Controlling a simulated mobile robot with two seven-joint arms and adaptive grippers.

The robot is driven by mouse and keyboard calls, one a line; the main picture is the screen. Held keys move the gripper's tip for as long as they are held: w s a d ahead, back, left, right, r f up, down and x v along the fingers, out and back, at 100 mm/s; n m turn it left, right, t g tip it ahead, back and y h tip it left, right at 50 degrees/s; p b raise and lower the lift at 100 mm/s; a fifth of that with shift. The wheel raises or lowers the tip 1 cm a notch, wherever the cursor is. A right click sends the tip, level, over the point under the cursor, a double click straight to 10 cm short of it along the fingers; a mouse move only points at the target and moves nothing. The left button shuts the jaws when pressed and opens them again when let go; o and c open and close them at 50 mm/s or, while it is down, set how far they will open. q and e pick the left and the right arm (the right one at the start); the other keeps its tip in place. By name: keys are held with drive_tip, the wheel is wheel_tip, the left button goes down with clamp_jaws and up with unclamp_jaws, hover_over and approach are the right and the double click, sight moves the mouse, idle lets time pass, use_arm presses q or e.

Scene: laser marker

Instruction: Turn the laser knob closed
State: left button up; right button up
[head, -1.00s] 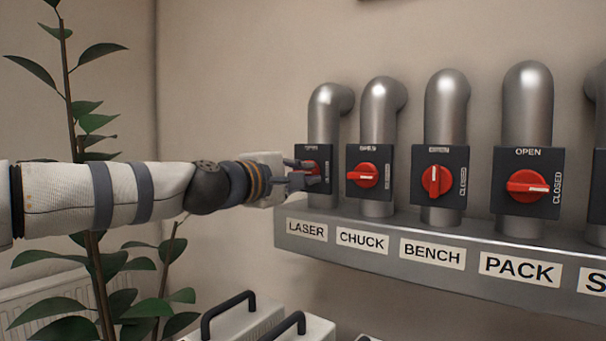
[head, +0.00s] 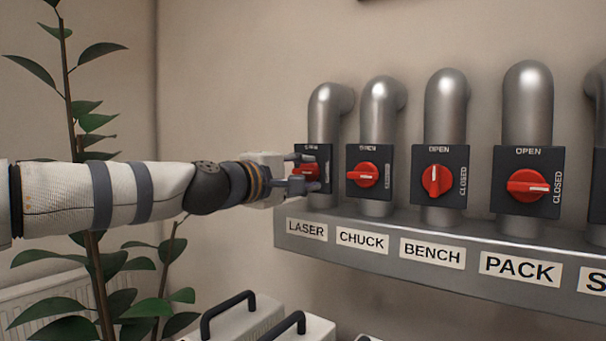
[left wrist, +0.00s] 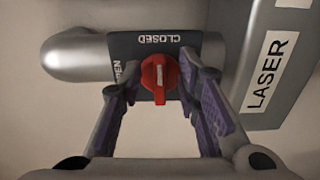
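The laser knob (head: 306,172) is red, on a dark plate at the left end of the row, above the LASER label (head: 307,230). My left gripper (head: 303,172) is in front of it in the head view and partly covers it. In the left wrist view the knob (left wrist: 159,78) shows whole, its handle and white mark in line with the word CLOSED. My right gripper is out of view.
The chuck (head: 362,175), bench (head: 436,181) and pack (head: 527,187) knobs stand to the right on grey pipes. A metal ledge (head: 380,222) runs below them.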

use_arm(q)
drive_tip(key=v, duration=1.2)
